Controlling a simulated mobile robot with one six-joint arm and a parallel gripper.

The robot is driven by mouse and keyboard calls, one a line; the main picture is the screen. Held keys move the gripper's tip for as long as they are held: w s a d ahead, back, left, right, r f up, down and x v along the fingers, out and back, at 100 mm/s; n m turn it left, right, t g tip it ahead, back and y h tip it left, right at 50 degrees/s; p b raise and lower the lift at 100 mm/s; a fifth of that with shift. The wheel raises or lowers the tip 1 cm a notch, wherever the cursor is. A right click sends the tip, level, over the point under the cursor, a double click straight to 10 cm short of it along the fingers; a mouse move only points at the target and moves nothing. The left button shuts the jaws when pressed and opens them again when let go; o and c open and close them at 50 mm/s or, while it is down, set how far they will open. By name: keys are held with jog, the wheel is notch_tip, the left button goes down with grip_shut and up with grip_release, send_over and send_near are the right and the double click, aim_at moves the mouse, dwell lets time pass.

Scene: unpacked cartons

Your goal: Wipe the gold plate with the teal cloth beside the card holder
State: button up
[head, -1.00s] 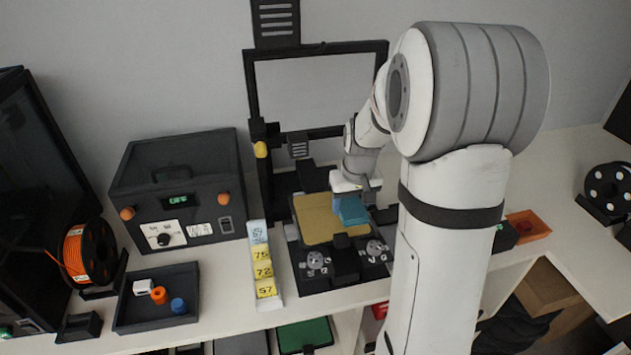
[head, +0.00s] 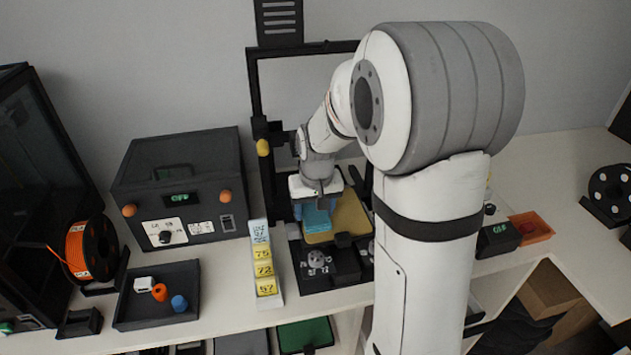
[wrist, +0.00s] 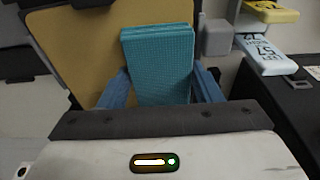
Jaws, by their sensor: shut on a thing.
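The gold plate (head: 350,218) lies flat on the bed of a black 3D printer in the head view; it also shows in the wrist view (wrist: 75,45). My gripper (head: 316,205) is over the plate's left part. It is shut on the folded teal cloth (head: 317,220), with a blue finger on each side of the cloth in the wrist view (wrist: 158,65). The cloth appears to be at the plate's surface, but I cannot tell if it presses on it. The card holder (head: 263,265), with yellow and pale blue numbered cards, stands just left of the printer.
The printer's black frame (head: 256,95) rises behind the plate. Printer knobs (head: 316,260) sit in front of it. A dark tray (head: 157,312) with small parts and a black control box (head: 180,190) stand at left. An orange tray (head: 530,228) is at right.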

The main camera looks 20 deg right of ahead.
jog(key=shift+a, duration=0.5)
jog(key=shift+d+r+p, duration=0.1)
jog(key=shift+r+p, duration=2.4)
jog(key=shift+r, duration=1.6)
